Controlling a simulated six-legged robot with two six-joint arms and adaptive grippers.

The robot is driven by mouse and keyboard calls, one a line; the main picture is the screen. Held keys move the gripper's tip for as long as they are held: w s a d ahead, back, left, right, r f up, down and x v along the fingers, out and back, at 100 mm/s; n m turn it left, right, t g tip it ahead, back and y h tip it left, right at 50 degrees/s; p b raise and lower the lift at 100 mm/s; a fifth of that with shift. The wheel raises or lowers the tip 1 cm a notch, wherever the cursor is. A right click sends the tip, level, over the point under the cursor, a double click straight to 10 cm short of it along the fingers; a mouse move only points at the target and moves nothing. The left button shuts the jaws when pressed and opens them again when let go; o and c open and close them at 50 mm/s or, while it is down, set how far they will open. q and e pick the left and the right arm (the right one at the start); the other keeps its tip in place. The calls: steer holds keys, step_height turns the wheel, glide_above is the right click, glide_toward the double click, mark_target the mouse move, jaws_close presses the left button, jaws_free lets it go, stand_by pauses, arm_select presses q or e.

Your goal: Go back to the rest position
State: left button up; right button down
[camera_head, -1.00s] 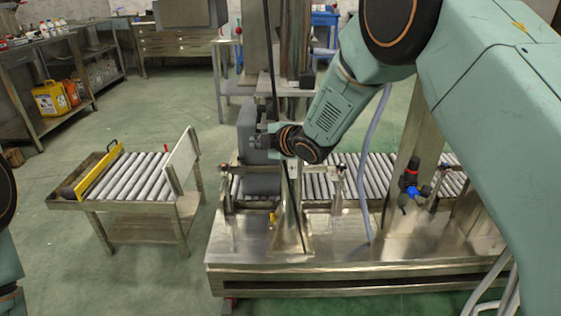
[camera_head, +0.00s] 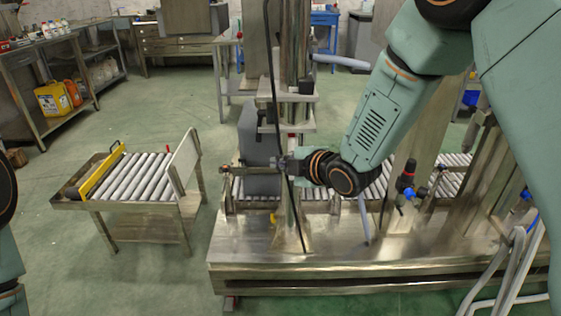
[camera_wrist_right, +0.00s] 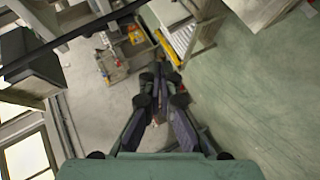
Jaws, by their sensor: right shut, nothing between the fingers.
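My right gripper (camera_head: 284,163) is at the end of the teal right arm, in the middle of the head view. It is shut and empty. It shows in front of the grey canister (camera_head: 260,147) on the conveyor; I cannot tell the gap between them. In the right wrist view the dark fingers of my right gripper (camera_wrist_right: 158,78) converge at the tips with nothing held. Only part of my left arm shows at the left edge of the head view; its gripper is out of sight.
A steel filling station with a roller conveyor (camera_head: 316,192) and a thin black cable (camera_head: 279,120) stands close to my right arm. A roller cart (camera_head: 140,178) is to its left. A workbench (camera_head: 35,110) stands at the far left. Green floor is open between.

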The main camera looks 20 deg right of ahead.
steer(key=shift+f, duration=0.15)
steer(key=s+d+f+m+g+h+p, duration=0.1)
steer(key=s+d+f+m+g+h, duration=0.15)
steer(key=s+f+m, duration=0.6)
steer(key=s+d+f+m+g+h, duration=0.1)
steer(key=s+f+m+g, duration=0.2)
steer(key=s+f+m, duration=0.5)
steer(key=s+d+f+m+g+p, duration=0.1)
steer(key=s+f+g, duration=0.2)
steer(key=s, duration=1)
steer(key=s+d+f+m+g+h+p, duration=0.1)
steer(key=s+f+g, duration=0.2)
steer(key=s, duration=1.1)
steer(key=shift+f+m+g, duration=0.35)
steer(key=shift+f, duration=0.3)
steer(key=shift+w+d+r+h, duration=0.1)
steer(key=shift+h, duration=0.15)
